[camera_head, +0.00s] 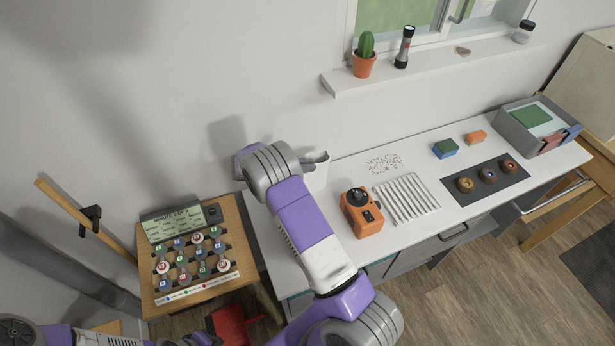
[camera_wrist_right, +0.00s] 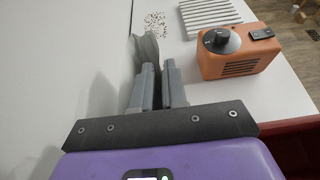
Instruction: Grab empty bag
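A pale grey object that looks like the empty bag (camera_head: 317,170) stands at the back left corner of the white counter, partly hidden behind my right arm. In the right wrist view a grey upright sheet, likely the same bag (camera_wrist_right: 148,50), rises just beyond my right gripper (camera_wrist_right: 158,66). The two fingers are apart by a narrow gap, and the bag's edge is at or between their tips. I cannot tell whether they touch it. In the head view my right fingers are mostly hidden. My left arm shows at the bottom left; its gripper is not in view.
An orange device (camera_head: 362,213) and a white slatted rack (camera_head: 406,199) sit right of the bag. Small scattered bits (camera_head: 384,164) lie behind them. A dark mat (camera_head: 485,182) with 3 rings and a grey tray (camera_head: 537,128) are farther right. The wall is close behind.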

